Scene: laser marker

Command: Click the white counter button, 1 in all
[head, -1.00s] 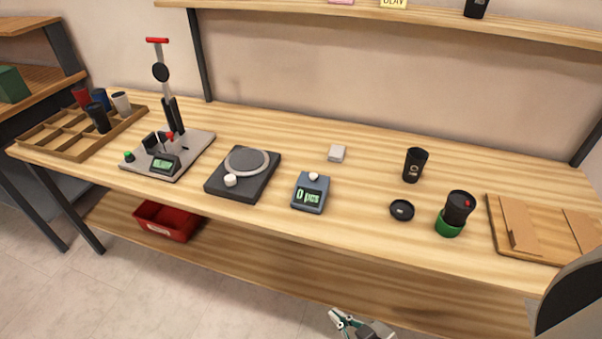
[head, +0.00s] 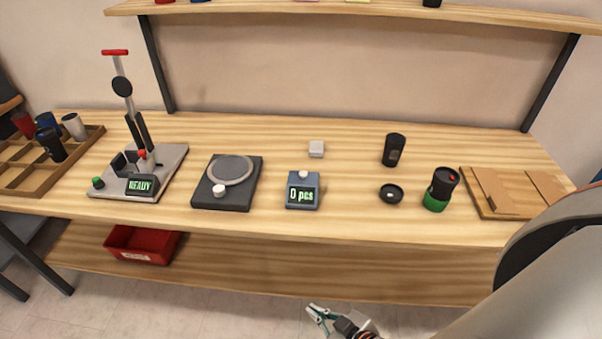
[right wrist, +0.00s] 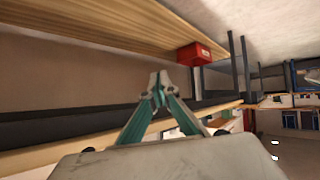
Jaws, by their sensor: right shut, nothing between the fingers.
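The counter (head: 302,195) is a small blue-grey box with a lit display reading "0 pcs". It stands near the front middle of the workbench (head: 350,225). Its white button (head: 303,174) sits on top at the back, and nothing touches it. My right gripper (head: 315,310) is at the bottom of the head view, below and in front of the bench edge, well apart from the counter. In the right wrist view the fingertips (right wrist: 158,78) meet, with nothing between them. The counter is not visible in that view. My left gripper is not in view.
Left of the counter are a black turntable pad (head: 227,183) with a white knob and a lever press (head: 140,170) reading "READY". To the right are a black lid (head: 391,194), a black cup (head: 394,150) and a cup in a green holder (head: 440,190). A red bin (head: 142,244) sits on the lower shelf.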

